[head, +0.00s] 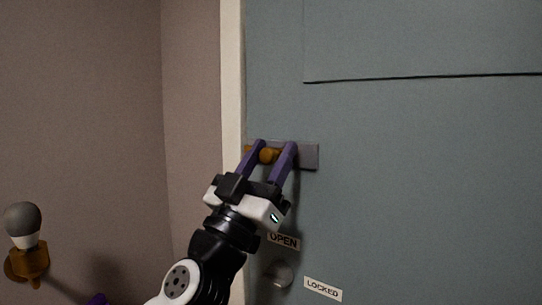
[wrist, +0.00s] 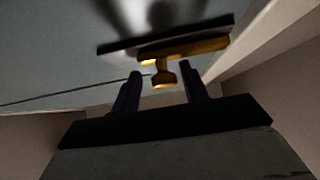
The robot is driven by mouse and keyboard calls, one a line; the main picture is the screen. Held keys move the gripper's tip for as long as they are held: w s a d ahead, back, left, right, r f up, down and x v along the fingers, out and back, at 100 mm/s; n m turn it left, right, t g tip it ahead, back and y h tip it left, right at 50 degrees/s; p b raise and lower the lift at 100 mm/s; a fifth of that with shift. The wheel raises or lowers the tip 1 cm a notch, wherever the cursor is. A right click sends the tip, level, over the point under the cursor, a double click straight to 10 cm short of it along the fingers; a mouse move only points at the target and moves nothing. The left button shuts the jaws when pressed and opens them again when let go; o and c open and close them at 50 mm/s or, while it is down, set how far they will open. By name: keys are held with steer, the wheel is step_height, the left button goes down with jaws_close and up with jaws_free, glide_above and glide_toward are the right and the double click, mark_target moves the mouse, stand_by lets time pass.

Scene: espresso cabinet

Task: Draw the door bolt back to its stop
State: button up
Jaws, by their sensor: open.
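The door bolt is a brass bar with a round knob (head: 267,156), mounted on a grey plate (head: 309,157) near the left edge of the blue-grey door. My gripper (head: 272,148) is open, with one purple finger on each side of the knob. In the wrist view the knob (wrist: 163,79) stands between the two fingertips, with a visible gap to each finger. The brass bar (wrist: 195,47) lies behind it along its dark plate (wrist: 122,45). In the head view the fingers hide part of the bar and plate.
The pale door frame (head: 232,100) runs up just left of the bolt. Below the gripper are an OPEN label (head: 284,241), a round silver knob (head: 281,274) and a LOCKED label (head: 323,289). A brass wall lamp (head: 27,245) is at the far left.

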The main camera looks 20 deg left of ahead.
steer(key=b+v, duration=0.5)
steer(key=v, duration=0.8)
steer(key=shift+b, duration=0.3)
steer(key=shift+s+f, duration=0.1)
steer(key=shift+s, duration=0.05)
